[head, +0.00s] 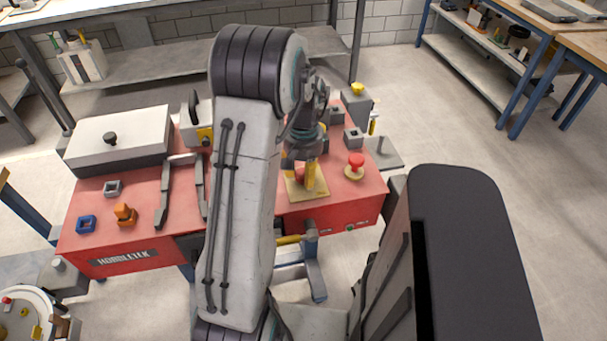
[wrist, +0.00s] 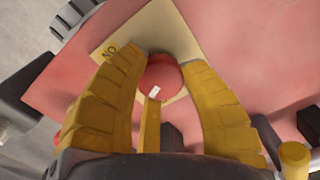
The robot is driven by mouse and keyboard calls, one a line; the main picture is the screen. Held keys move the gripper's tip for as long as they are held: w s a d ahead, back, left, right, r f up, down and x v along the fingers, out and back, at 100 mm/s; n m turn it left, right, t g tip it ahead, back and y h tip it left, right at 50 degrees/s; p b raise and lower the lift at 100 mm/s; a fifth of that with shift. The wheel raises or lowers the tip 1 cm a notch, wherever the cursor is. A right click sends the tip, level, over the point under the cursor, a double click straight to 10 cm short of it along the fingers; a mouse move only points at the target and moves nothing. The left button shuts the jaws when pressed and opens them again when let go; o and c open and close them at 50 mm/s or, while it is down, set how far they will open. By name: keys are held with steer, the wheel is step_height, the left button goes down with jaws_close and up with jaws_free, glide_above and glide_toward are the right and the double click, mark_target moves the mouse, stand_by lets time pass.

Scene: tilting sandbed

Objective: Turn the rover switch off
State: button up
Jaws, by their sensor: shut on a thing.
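The rover switch appears to be the round red knob (wrist: 165,76) with a small white mark on its top. It sits on a beige plate (wrist: 113,40) lettered "NO"; the rest of the lettering is hidden. My gripper (wrist: 166,62) has its yellow fingers closed around the knob, one on each side. A narrow yellow bar (wrist: 151,125) shows between the fingers just in front of the knob. I cannot tell how far the knob is turned.
A red mushroom button (head: 355,160) stands on the red panel (head: 335,212) right of the switch. Grey blocks (head: 353,138) stand behind it. A white lidded box (head: 118,138), an orange piece (head: 124,214) and a blue square piece (head: 87,223) are at the left.

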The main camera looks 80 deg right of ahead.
mark_target(304, 173)
steer(key=shift+a+f+n, duration=0.1)
steer(key=shift+f+n, duration=0.05)
steer(key=shift+n, duration=1.85)
steer(key=o, duration=1.2)
step_height(304, 173, up, 12)
steer(key=shift+r, duration=0.1)
